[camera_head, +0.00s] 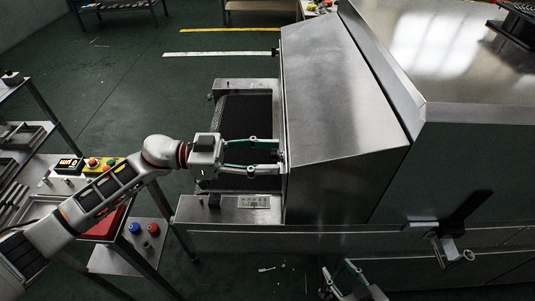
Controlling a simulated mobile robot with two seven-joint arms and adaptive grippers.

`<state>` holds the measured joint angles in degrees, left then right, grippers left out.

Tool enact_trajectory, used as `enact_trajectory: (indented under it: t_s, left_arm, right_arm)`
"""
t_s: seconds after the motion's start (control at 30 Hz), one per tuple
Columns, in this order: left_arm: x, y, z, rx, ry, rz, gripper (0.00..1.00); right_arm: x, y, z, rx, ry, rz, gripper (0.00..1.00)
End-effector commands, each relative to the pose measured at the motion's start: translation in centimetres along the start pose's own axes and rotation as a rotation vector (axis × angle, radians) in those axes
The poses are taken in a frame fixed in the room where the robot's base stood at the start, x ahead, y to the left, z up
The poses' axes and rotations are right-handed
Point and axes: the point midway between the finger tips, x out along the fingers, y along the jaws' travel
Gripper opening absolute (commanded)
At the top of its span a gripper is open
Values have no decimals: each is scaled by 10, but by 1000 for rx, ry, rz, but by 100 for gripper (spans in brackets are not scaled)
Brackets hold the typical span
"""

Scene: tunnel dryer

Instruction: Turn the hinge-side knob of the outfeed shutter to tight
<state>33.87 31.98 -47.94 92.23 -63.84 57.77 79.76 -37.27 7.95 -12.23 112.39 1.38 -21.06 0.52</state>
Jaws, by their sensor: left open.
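The tunnel dryer's steel hood (335,90) stands right of centre, with its end over the dark conveyor belt (245,110). My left gripper (281,157) reaches across the belt from the left. It is open, its fingertips close to the hood's left edge; I cannot tell whether they touch anything. A small dark knob-like part (275,52) sticks out at the hood's far left corner. The outfeed shutter's face is turned away from view. My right gripper (336,264) is at the bottom edge, open and empty, apart from the dryer.
A black handle with a metal clamp (450,245) sits on the dryer's near side. A cart (150,265) with red and blue knobs stands below my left arm. A shelf rack (25,135) is at far left. The green floor (150,85) beyond the conveyor is open.

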Motion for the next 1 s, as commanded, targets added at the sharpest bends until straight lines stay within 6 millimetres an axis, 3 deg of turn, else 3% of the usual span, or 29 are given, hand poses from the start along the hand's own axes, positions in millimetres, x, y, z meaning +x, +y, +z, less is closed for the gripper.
enact_trajectory:
  t_s: [0.27, 0.4, 0.43, 0.77, 1.0]
  left_arm:
    - [2, 0, 0, 1, 0, 0, 45]
    - [2, 0, 0, 1, 0, 0, 11]
    - [2, 0, 0, 1, 0, 0, 7]
    - [2, 0, 0, 26, 0, 0, 7]
    - [2, 0, 0, 141, 0, 0, 7]
  right_arm:
    - [0, 0, 0, 0, 1, 1, 40]
    - [0, 1, -1, 0, 1, 1, 40]
    - [0, 1, -1, -1, 2, 1, 40]
    - [0, 1, -2, -1, 3, 2, 40]
    - [0, 1, -2, -1, 3, 2, 40]
